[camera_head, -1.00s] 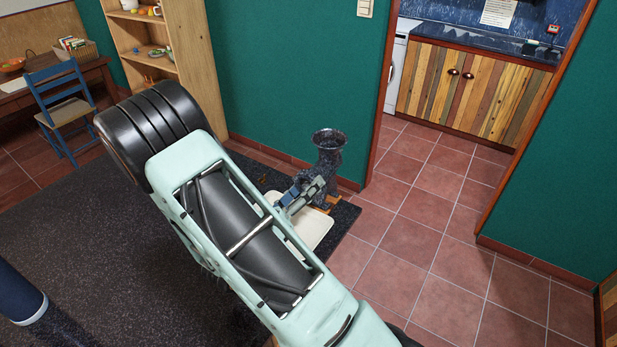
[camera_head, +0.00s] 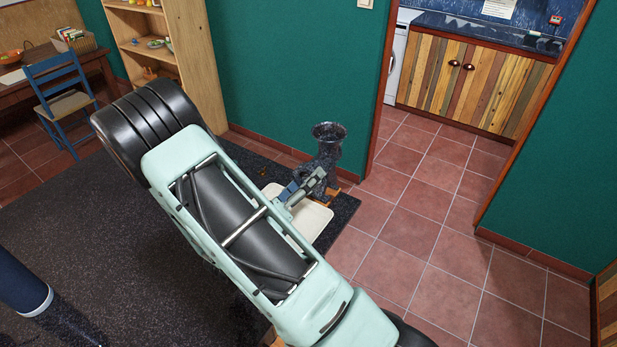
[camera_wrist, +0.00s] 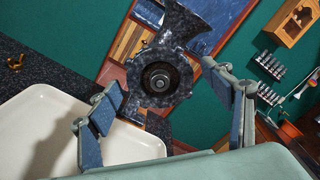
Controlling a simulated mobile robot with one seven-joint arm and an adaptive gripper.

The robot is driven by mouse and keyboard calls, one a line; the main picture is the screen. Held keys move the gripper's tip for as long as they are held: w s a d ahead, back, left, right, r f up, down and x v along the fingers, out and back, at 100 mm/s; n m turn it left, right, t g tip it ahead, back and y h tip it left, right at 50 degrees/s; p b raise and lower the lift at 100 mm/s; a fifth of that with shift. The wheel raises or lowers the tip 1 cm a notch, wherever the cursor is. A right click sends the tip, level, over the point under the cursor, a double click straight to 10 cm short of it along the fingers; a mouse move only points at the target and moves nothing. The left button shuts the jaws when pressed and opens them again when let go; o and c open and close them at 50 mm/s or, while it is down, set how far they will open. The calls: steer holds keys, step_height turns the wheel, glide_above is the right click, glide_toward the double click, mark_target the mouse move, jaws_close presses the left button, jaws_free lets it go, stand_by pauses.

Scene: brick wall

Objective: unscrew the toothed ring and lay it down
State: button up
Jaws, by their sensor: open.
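A dark speckled meat grinder (camera_head: 327,150) with a flared hopper stands upright by the green wall. In the wrist view its round mouth faces me, and the dark toothed ring (camera_wrist: 143,88) appears to sit around it, with a round hub at the centre. The ring and grinder are the same dark colour, so their border is hard to tell. My gripper (camera_wrist: 160,88) is open, with one blue-padded finger on each side below the mouth and nothing between them. In the head view my gripper (camera_head: 302,188) is just in front of the grinder; contact cannot be told.
A cream tray (camera_wrist: 40,125) lies below and left of the grinder on a dark speckled top (camera_head: 345,212). A small brass wing-shaped piece (camera_wrist: 15,62) lies on that top. A wooden shelf (camera_head: 205,75) and a blue chair (camera_head: 60,95) stand left; tiled floor is clear at right.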

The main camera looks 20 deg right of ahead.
steer(key=shift+a, duration=0.1)
steer(key=v, duration=0.6)
steer(key=shift+p, duration=0.3)
steer(key=b, duration=0.8)
steer(key=shift+s+a+f, duration=0.15)
steer(key=shift+a+f, duration=0.15)
steer(key=shift+f, duration=0.05)
steer(key=shift+s+r+b, duration=0.15)
steer(key=shift+r+b, duration=0.15)
steer(key=shift+b, duration=0.2)
